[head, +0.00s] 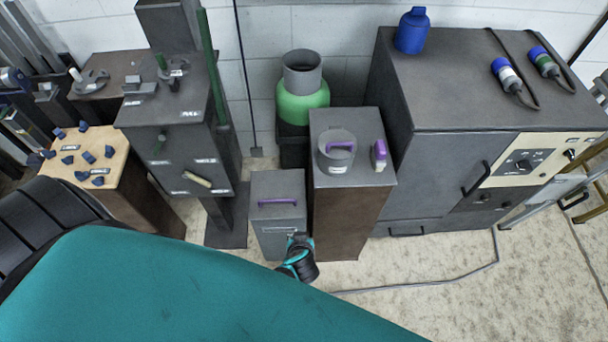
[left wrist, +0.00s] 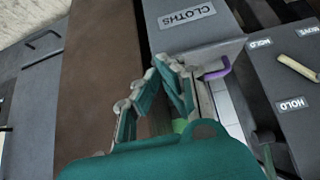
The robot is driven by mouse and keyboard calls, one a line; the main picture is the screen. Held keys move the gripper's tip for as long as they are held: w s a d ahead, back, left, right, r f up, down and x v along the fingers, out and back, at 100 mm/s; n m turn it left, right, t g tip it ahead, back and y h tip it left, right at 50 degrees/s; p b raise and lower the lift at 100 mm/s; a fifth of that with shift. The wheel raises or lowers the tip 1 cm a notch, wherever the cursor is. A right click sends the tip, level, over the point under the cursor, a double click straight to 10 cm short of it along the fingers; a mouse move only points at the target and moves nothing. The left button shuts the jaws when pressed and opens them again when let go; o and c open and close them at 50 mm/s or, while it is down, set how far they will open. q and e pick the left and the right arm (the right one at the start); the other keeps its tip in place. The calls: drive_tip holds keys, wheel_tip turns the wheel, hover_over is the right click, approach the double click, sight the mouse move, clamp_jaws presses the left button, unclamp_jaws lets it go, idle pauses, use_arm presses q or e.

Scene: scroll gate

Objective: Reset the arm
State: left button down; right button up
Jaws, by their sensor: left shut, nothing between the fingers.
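My left gripper (head: 299,241) is in front of a grey box (head: 278,222) with a purple handle (head: 277,202) on its lid. In the left wrist view my left gripper (left wrist: 168,66) is shut and empty. Its fingertips are close to the grey box's face, which bears a CLOTHS label (left wrist: 187,16); I cannot tell whether they touch it. The purple handle (left wrist: 217,70) shows just right of the fingers. My teal arm link covers the lower left of the head view. My right gripper is not in view.
A brown pedestal (head: 352,215) with a grey cup and purple-handled parts stands right of the box. A large grey cabinet (head: 440,100) is farther right.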

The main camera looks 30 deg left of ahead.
use_arm(q)
drive_tip(key=s+a+f+m+g+h, duration=0.1)
drive_tip(key=s+f+m+g, duration=0.1)
drive_tip(key=s+f, duration=0.4)
drive_tip(key=s+a+f+m+g+h, duration=0.1)
drive_tip(key=s+a+f+m, duration=0.1)
drive_tip(key=s+f, duration=0.5)
drive_tip(key=s+a+f+m+g+h, duration=0.1)
drive_tip(key=s+f+m, duration=0.3)
drive_tip(key=s, duration=1.2)
wheel_tip(320, 180, down, 3)
drive_tip(key=shift+s+a+f+g+h, duration=0.15)
drive_tip(key=shift+a+g+h, duration=0.3)
drive_tip(key=shift+g, duration=0.35)
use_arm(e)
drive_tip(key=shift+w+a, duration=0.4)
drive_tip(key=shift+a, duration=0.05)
